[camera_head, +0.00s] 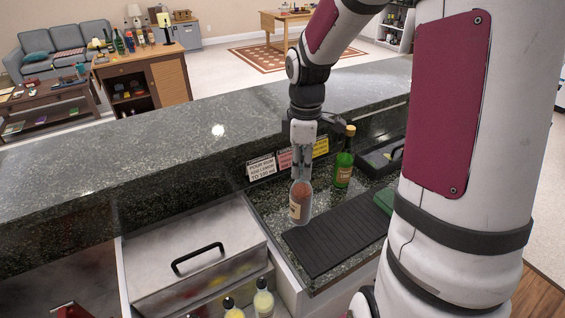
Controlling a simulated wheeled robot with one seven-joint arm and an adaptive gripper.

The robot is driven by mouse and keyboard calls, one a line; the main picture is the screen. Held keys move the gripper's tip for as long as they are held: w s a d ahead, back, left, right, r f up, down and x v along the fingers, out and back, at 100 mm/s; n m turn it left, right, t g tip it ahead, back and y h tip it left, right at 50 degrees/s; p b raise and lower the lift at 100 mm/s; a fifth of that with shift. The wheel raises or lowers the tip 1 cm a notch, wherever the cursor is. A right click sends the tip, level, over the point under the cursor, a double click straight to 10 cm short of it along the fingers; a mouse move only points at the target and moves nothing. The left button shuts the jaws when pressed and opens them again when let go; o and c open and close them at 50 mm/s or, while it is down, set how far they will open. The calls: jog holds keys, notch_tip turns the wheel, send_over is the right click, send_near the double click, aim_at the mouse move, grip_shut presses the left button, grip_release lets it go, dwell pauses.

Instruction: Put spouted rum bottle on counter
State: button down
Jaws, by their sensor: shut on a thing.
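My gripper (303,160) points downward above the lower counter (270,206). It is shut on a bottle (300,204) with a clear body, a pale label and brownish contents near its top. The bottle is upright, and its neck and any spout are hidden by the fingers. The bottle's base is close to the lower counter by the left end of a black ribbed mat (330,241). I cannot tell whether the base touches the surface.
A green bottle (343,165) stands just right of the held bottle. The raised granite bar top (170,150), with small signs (262,167) on its face, is behind. A lidded steel bin (195,260) and yellow-filled bottles (263,300) are at front left. A black tray (378,162) is at right.

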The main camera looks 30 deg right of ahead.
jog(key=w+f, duration=0.4)
jog(key=w, duration=0.4)
jog(key=shift+w+f, duration=0.15)
jog(key=shift+w, duration=0.2)
jog(key=c, duration=1.4)
grip_release()
jog(key=shift+f, duration=0.15)
notch_tip(320, 180, up, 12)
jog(key=b, duration=0.1)
jog(key=s+a+r+m+t+h, duration=0.15)
jog(key=s+a+r+m, duration=0.25)
jog(key=s+a+r, duration=0.6)
jog(key=s+a+m+t, duration=0.1)
jog(key=s+m, duration=0.1)
jog(key=s, duration=0.2)
jog(key=s+a+f+m+t+y, duration=0.1)
jog(key=s+m, duration=0.1)
jog(key=s, duration=0.3)
jog(key=s+a+m+t, duration=0.1)
jog(key=s+m+t, duration=0.1)
jog(key=s, duration=0.3)
jog(key=shift+f+y, duration=0.25)
